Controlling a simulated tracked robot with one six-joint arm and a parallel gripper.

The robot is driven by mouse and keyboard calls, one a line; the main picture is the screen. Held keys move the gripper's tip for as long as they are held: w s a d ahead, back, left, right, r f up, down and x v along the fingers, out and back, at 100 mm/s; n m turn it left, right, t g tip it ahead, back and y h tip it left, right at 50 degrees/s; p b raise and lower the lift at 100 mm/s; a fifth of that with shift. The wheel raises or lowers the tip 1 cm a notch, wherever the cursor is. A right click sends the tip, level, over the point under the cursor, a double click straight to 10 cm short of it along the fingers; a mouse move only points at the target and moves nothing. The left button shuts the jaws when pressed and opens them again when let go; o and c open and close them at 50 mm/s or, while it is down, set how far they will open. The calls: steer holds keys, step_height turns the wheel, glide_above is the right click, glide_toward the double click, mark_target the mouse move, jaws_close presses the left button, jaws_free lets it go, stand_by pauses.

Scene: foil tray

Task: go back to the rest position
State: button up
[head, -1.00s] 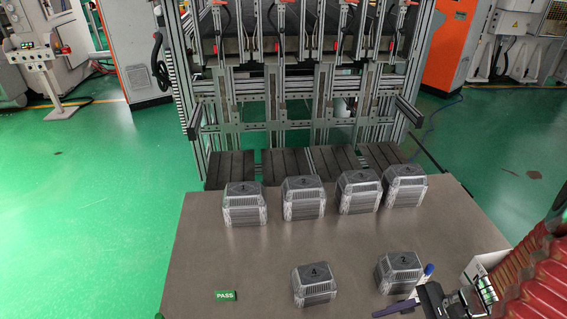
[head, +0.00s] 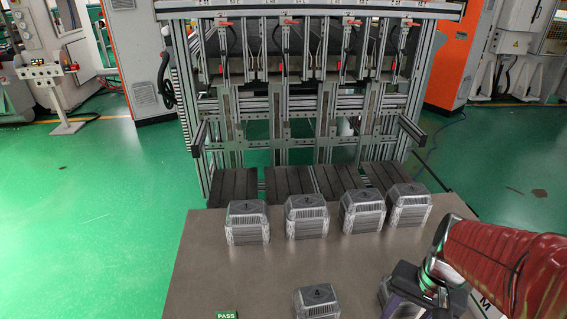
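My gripper (head: 412,300) is at the lower right, at the end of my red-sleeved arm. Its dark body and a purple part show, but the fingertips are cut off or hidden, so I cannot tell if it is open. A clear-lidded container marked 4 (head: 318,302) stands on the brown table (head: 215,265), left of my gripper. Another container (head: 386,291) is mostly hidden behind my gripper. I cannot tell whether they touch.
Four similar containers stand along the table's far edge: one at the left (head: 247,223), two in the middle (head: 306,217) (head: 363,211), one at the right (head: 409,205). A green PASS label (head: 227,315) lies at the front left. A metal-framed machine (head: 310,130) stands behind the table.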

steer(key=w+a+r+n+t+h, duration=0.1)
steer(key=a+r+n+t, duration=0.4)
steer(key=a+r, duration=0.6)
step_height(320, 180, up, 3)
steer(key=shift+w+r+n, duration=0.1)
steer(key=shift+w+n, duration=0.05)
steer(key=shift+n, duration=0.75)
